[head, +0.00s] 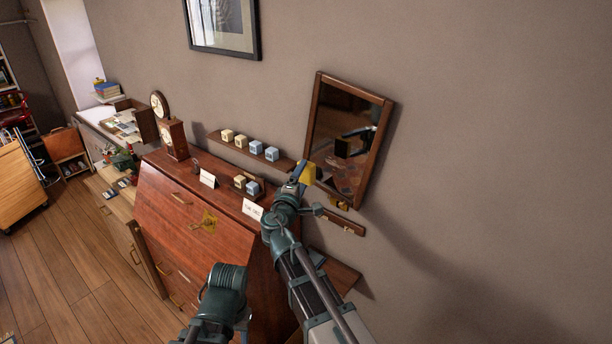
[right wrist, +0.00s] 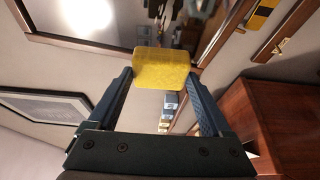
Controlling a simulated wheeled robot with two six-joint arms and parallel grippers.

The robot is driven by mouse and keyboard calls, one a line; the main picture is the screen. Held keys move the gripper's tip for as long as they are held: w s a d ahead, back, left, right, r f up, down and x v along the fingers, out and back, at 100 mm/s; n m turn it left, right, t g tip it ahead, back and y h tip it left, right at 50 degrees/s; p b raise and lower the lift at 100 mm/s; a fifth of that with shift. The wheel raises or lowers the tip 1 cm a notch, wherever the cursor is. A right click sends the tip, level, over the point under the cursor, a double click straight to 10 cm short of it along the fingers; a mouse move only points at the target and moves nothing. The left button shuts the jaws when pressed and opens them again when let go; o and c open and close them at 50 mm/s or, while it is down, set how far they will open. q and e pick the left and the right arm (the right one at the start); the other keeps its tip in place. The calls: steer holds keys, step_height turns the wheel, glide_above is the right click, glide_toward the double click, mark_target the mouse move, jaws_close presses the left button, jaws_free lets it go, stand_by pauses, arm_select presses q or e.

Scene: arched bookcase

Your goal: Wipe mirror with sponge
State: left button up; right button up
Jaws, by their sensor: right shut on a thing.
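The mirror (head: 350,130) hangs on the wall in a dark wooden frame, slightly right of centre in the head view. Its glass (right wrist: 150,22) fills the top of the right wrist view. My right gripper (head: 304,174) is shut on a yellow sponge (head: 308,174), in front of the mirror's lower left edge. In the right wrist view the sponge (right wrist: 164,68) sits between both fingertips, its far end toward the mirror. I cannot tell whether it touches the glass. Part of my left arm seems to show at the bottom; its gripper is out of sight.
A reddish wooden desk (head: 165,222) stands below, with small cards and a clock (head: 173,140). A wall shelf (head: 250,149) with several blocks is left of the mirror. A narrow wooden rail (head: 343,225) is below it. A framed picture (head: 222,25) hangs upper left. The wall on the right is clear.

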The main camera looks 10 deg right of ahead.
steer(key=shift+s+a, duration=0.15)
steer(key=shift+a, duration=0.05)
steer(key=shift+d, duration=0.1)
steer(key=shift+w+d, duration=1.1)
steer(key=shift+d, duration=0.2)
steer(key=shift+w+d, duration=1.05)
steer(key=shift+d, duration=0.25)
steer(key=shift+w+d, duration=0.6)
steer(key=shift+d, duration=0.2)
steer(key=shift+s, duration=0.1)
steer(key=shift+s+d+f, duration=0.15)
steer(key=shift+s+d, duration=0.35)
steer(key=shift+s, duration=0.15)
steer(key=shift+s+d+f, duration=0.1)
steer(key=shift+s+d, duration=0.35)
steer(key=shift+s, duration=0.3)
steer(key=shift+s+d+b, duration=0.1)
steer(key=shift+d+b, duration=0.05)
steer(key=shift+b, duration=0.15)
